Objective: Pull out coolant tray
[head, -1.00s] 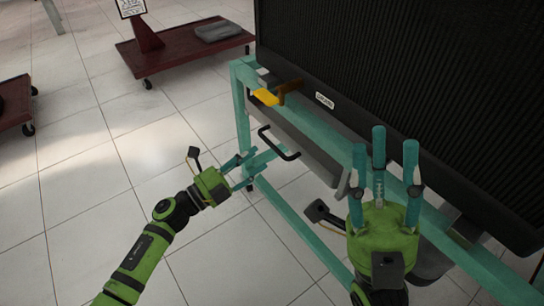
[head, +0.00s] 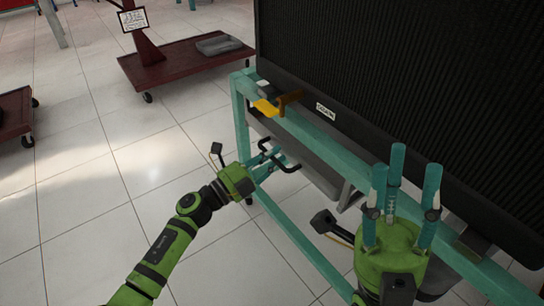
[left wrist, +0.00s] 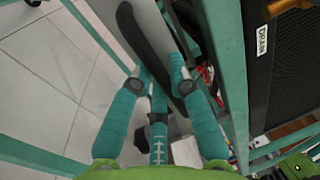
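The grey coolant tray (head: 312,164) sits under the dark radiator, inside the teal frame. Its black handle (head: 293,167) sticks out at the front. My left gripper (head: 274,158) is at this handle, its fingers partly overlapping it. In the left wrist view, the dark handle (left wrist: 142,38) runs past the fingertips of the left gripper (left wrist: 159,75), which are apart; contact cannot be made out. The grey tray surface (left wrist: 150,18) shows behind it. My right gripper (head: 403,165) is open and empty, pointing up in front of the radiator.
The teal frame (head: 315,143) surrounds the tray. A yellow-handled valve (head: 266,107) and a label (head: 325,112) sit above it on the radiator side. A dark red cart (head: 185,66) stands behind on the left. The tiled floor left of the frame is clear.

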